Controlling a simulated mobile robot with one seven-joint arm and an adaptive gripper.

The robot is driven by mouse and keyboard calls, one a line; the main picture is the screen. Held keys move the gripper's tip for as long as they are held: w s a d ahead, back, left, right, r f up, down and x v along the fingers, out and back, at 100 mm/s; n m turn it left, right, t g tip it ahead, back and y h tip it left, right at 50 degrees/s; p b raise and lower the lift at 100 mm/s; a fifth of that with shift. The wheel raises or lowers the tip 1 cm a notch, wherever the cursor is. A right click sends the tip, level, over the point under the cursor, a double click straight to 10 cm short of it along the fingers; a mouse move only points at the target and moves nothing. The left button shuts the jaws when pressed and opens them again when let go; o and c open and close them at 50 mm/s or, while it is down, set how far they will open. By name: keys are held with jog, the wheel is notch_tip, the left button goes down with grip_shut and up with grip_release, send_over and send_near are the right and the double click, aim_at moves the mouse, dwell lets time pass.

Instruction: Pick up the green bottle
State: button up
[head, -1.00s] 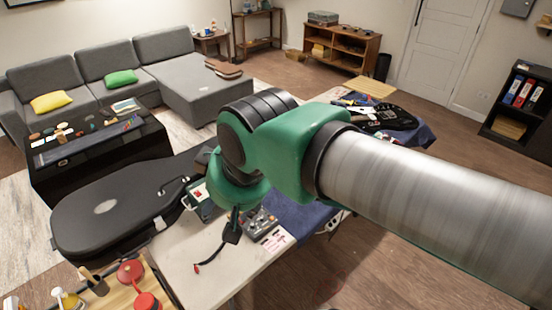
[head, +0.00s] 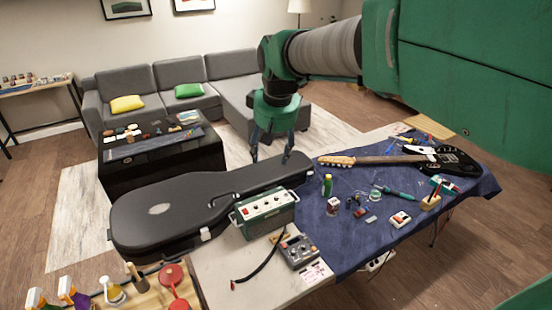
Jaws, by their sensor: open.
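A small green bottle (head: 327,185) stands upright on the blue cloth (head: 350,240) that covers part of the workbench, in the head view. It is near the cloth's left side, just right of the green amplifier box. My gripper (head: 270,157) is open and empty, with its fingers pointing down. In the picture it is up and left of the bottle, over the black guitar case. The gap between gripper and bottle is clear to see, but the exact height cannot be told.
The green amplifier (head: 265,212) and a grey pedal (head: 299,252) stand left of the bottle. A can (head: 333,206) is just in front of it. A black electric guitar (head: 450,160) lies behind and right. The guitar case (head: 200,208) is on the left.

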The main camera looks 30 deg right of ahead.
jog(key=w+d+f+g+p, duration=0.1)
jog(key=w+d+f, duration=0.3)
jog(key=w+d, duration=0.75)
jog(key=g+p, duration=0.3)
send_over(329, 176)
jog(key=shift+n+y, duration=0.3)
jog(key=shift+y, duration=0.1)
jog(key=f, duration=3.3)
jog(key=shift+w+a+f, duration=0.1)
jog(key=shift+w+f, duration=0.1)
jog(key=shift+f, duration=0.5)
jog(key=shift+f+b, duration=0.5)
jog(key=shift+f, duration=3.8)
